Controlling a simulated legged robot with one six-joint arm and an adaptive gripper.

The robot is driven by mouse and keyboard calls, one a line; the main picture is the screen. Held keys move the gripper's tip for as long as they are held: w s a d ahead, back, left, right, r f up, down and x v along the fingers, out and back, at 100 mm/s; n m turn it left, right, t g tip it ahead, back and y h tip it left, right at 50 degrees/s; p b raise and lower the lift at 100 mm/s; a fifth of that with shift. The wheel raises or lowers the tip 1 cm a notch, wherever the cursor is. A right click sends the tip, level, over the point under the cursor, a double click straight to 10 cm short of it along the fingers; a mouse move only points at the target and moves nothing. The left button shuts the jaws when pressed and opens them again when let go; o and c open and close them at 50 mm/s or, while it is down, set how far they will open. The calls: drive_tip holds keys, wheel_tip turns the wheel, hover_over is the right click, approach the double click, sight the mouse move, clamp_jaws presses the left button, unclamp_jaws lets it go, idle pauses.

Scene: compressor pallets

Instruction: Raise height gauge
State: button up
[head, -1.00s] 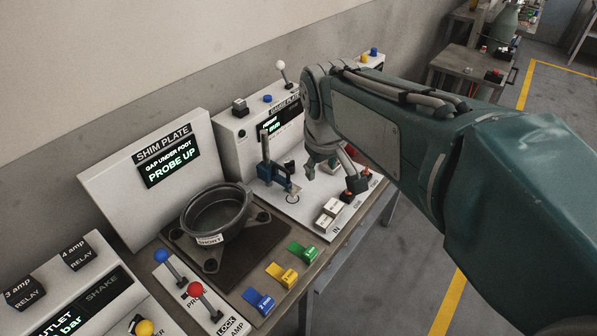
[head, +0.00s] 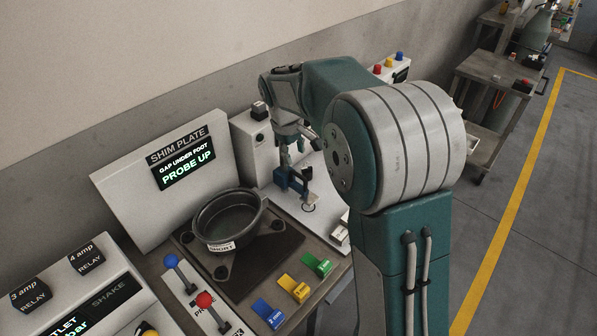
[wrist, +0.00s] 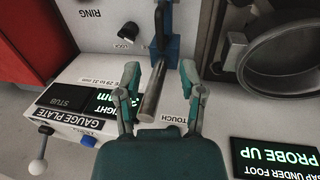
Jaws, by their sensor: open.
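The height gauge (head: 291,181) has a blue base and an upright column; it stands on the white gauge plate (head: 325,190). In the wrist view, the gauge's blue base (wrist: 170,50) is ahead of my gripper, and a bare metal post (wrist: 152,94) shows between the fingers. My gripper (wrist: 154,74) is open, one finger on each side of the post, with no clear contact. In the head view, my gripper (head: 298,146) points down just over the gauge. My arm hides the right part of the gauge plate and most of its display.
A black pot (head: 231,216) stands on the shim plate left of the gauge. Its display (head: 184,164) reads PROBE UP. Red and blue ball levers and coloured tabs line the front. A white ball lever (wrist: 38,167) stands by the gauge plate panel.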

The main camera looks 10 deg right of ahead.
sight(299, 175)
drive_tip(key=f, duration=0.2)
drive_tip(key=d+f, duration=0.1)
drive_tip(key=f, duration=0.2)
drive_tip(key=w+f, duration=0.1)
drive_tip(key=f, duration=0.1)
drive_tip(key=shift+d+f, duration=0.2)
drive_tip(key=shift+f, duration=0.2)
clamp_jaws()
